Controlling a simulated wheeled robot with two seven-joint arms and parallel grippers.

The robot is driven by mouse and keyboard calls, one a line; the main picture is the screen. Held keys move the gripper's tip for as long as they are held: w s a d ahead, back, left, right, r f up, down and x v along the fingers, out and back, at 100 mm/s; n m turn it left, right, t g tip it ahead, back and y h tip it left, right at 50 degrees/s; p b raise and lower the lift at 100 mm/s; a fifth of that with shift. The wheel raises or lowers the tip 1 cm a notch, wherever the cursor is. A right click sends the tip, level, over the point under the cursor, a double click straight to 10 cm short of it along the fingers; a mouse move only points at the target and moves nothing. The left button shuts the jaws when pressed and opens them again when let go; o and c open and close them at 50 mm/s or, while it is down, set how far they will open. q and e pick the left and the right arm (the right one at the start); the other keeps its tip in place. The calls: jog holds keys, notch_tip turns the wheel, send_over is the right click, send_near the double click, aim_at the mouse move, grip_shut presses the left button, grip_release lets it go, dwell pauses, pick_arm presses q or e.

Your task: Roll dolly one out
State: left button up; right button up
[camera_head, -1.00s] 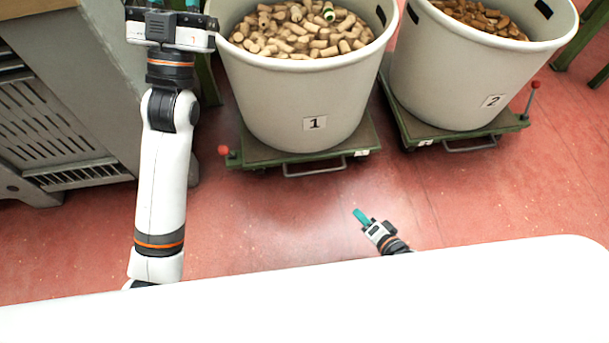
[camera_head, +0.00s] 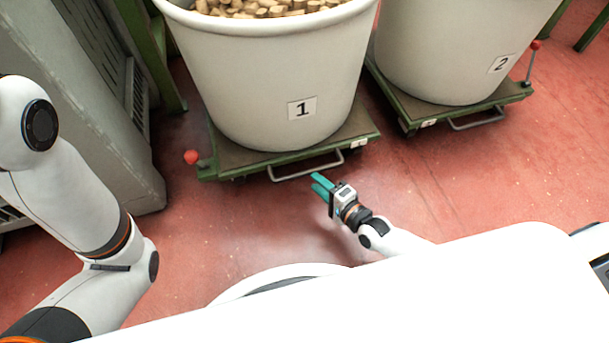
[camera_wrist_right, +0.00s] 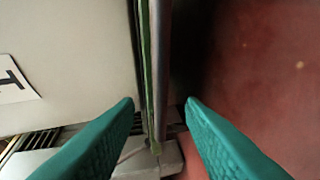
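Dolly one (camera_head: 225,158) is a low green platform carrying the large grey tub marked 1 (camera_head: 235,80). A grey bar handle (camera_head: 288,178) sticks out from its front edge. My right gripper (camera_head: 320,182) is just in front of this handle, teal fingers pointing at it. In the right wrist view the fingers (camera_wrist_right: 160,105) are spread apart, with a grey bar (camera_wrist_right: 162,60) lined up with the gap between them. I cannot tell whether the bar is between the fingertips. My left arm shows at the left, but its gripper is out of the picture.
Dolly two (camera_head: 430,118) with tub 2 (camera_head: 440,50) stands close by on the right. A red-knobbed lever (camera_head: 191,157) rises at dolly one's left corner. A grey cabinet (camera_head: 75,110) stands at the left. The red floor (camera_head: 480,180) in front is clear.

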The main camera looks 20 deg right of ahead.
aim_at(305, 171)
jog(key=shift+b+x, duration=1.25)
jog(key=shift+x, duration=1.95)
jog(key=shift+c, duration=0.3)
jog(key=shift+f, duration=0.1)
grip_shut()
